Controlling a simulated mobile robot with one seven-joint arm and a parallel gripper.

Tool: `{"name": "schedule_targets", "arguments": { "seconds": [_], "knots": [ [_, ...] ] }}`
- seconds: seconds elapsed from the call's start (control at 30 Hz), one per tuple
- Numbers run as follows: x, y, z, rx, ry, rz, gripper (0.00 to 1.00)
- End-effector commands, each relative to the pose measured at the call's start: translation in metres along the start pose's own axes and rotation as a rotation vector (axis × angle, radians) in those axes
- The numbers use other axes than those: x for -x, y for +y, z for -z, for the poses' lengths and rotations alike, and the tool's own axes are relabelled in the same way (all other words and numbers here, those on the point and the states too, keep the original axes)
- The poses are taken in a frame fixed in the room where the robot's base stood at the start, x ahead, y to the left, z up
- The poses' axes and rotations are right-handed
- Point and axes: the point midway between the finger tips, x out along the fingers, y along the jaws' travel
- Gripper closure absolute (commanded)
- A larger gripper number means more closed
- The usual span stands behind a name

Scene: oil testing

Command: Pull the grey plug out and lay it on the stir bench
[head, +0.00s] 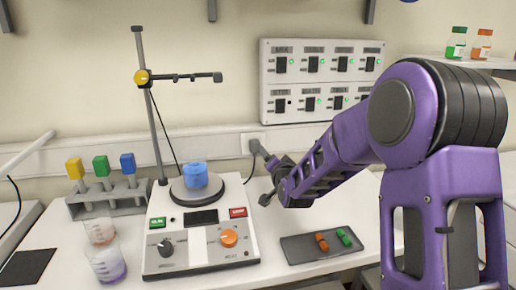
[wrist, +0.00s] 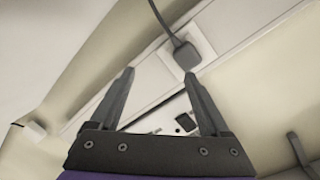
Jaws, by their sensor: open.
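The grey plug (wrist: 187,56) sits in a white socket plate on the wall in the wrist view, with its dark cable running up out of frame. In the head view the socket plate (head: 262,135) is on the wall rail behind the bench, and the plug is hard to tell from my finger there. My gripper (head: 259,173) is open and empty in front of the wall. In the wrist view, my gripper (wrist: 159,73) has its right fingertip close to the plug, which is not between the fingers. The white bench top (head: 285,215) carries the stirrer (head: 200,245).
A blue-filled beaker (head: 196,176) stands on the stirrer plate beside a clamp stand (head: 153,120). A dark tray (head: 300,252) with orange and green items lies at right. Beakers (head: 106,262) and a rack (head: 105,198) stand left. Some bench between stirrer and tray is bare.

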Motion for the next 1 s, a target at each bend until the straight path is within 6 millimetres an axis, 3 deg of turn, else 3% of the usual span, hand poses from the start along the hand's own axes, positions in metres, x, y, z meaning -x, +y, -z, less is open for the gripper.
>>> {"name": "schedule_targets", "arguments": {
  "seconds": [0.2, 0.5, 0.7, 1.0],
  "knots": [
    [0.007, -0.005, -0.031, -0.303, -0.005, 0.058, 0.20],
    [0.022, -0.027, -0.038, -0.646, 0.013, 0.140, 0.20],
    [0.029, -0.037, -0.035, -0.758, 0.021, 0.173, 0.20],
    [0.029, -0.039, -0.035, -0.770, 0.022, 0.179, 0.20]
  ]
}}
